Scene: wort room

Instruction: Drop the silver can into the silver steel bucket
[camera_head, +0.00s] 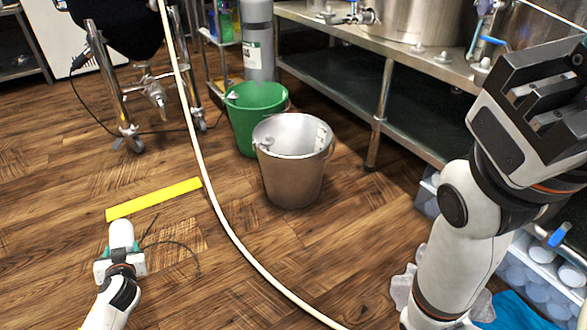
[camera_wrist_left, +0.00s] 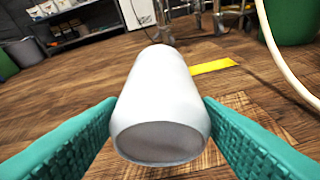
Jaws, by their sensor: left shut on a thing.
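The silver can (camera_wrist_left: 165,100) looks pale and nearly white, and it is held between the two teal fingers of my left gripper (camera_wrist_left: 158,135). In the head view the can (camera_head: 121,233) shows at the lower left, above the floor, with my left gripper (camera_head: 120,258) shut on it. The silver steel bucket (camera_head: 291,178) stands upright on the wood floor near the middle, to the right of the can and farther off. My right gripper (camera_head: 532,88) is at the upper right, empty; its finger gap is unclear from this angle.
A green bucket (camera_head: 242,120) stands just behind the steel bucket. A pale hose (camera_head: 212,190) crosses the floor between the can and the bucket. A yellow strip (camera_head: 153,199) lies on the floor. A steel table (camera_head: 400,52) stands behind, and crates (camera_head: 540,285) sit at right.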

